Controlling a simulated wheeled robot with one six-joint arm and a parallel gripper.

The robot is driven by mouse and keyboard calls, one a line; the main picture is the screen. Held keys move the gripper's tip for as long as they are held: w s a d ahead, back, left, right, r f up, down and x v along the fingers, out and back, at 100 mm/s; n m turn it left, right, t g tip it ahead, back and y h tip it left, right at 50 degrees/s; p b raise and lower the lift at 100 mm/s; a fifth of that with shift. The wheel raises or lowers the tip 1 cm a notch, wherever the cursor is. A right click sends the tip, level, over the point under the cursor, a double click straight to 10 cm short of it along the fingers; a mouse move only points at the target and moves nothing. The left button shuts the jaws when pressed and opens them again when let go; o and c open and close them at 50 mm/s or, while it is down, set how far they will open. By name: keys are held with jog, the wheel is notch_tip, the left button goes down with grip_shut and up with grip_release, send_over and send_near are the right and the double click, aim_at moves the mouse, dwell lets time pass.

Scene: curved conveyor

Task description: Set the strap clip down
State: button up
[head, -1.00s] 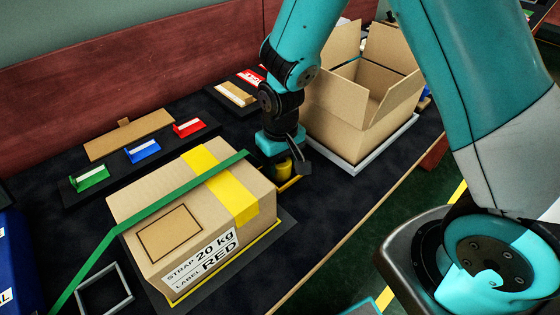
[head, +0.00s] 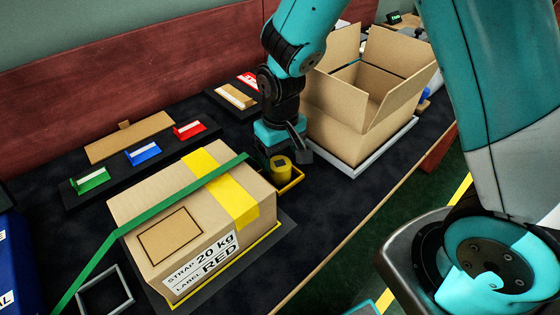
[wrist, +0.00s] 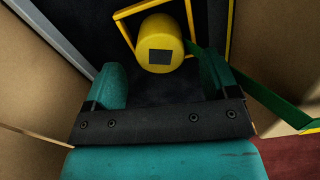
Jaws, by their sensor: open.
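The strap clip (head: 281,168) is a yellow cylinder standing at the right of the strapped carton, in a yellow-edged square frame (head: 296,180). In the wrist view the clip (wrist: 159,43) shows a dark square on its top face, and the frame (wrist: 124,13) is partly around it. The green strap (head: 165,193) runs over the carton toward the clip. My gripper (wrist: 160,76) is open, with the clip beyond the fingertips and clear of both fingers. In the head view my gripper (head: 287,150) is just above and behind the clip.
The strapped carton (head: 160,280) with yellow tape and a "STRAP 20 kg LABEL RED" label stands at the left. An open carton (head: 335,135) stands close at the right on a grey tray. Green, blue and red label holders (head: 188,130) line the back.

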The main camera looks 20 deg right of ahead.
aim_at(280, 164)
notch_tip(280, 164, up, 8)
jog(key=s+a+r+n+y, duration=0.2)
jog(key=s+r, duration=0.4)
jog(key=s, duration=0.3)
jog(key=s+a+r+n+y, duration=0.2)
jog(key=s+r, duration=0.4)
jog(key=s, duration=0.3)
jog(key=shift+s+a+n+p, duration=0.25)
jog(key=shift+a+n+p, duration=0.1)
jog(key=shift+n, duration=0.15)
jog(key=shift+c, duration=0.3)
